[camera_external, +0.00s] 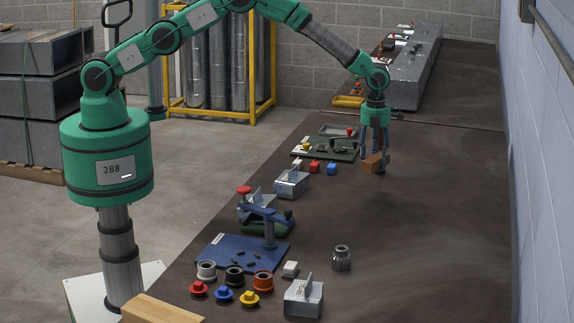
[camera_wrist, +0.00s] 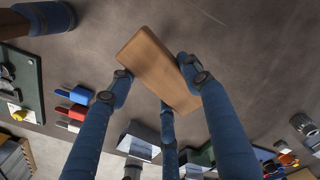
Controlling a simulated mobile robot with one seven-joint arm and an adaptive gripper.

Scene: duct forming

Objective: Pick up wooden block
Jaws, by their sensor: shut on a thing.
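The wooden block (camera_external: 373,163) is a light brown rectangular piece near the far middle of the dark worktop in the external view. My gripper (camera_external: 377,156) points down over it with its fingers around the block. In the wrist view the block (camera_wrist: 158,68) sits between the blue fingers of my gripper (camera_wrist: 160,85), lying slanted and gripped at its sides. Whether the block touches the worktop or is slightly above it is hard to tell.
A metal box with a fin (camera_external: 292,184) and a blue board (camera_external: 232,254) are nearer. The worktop right of my gripper is clear.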

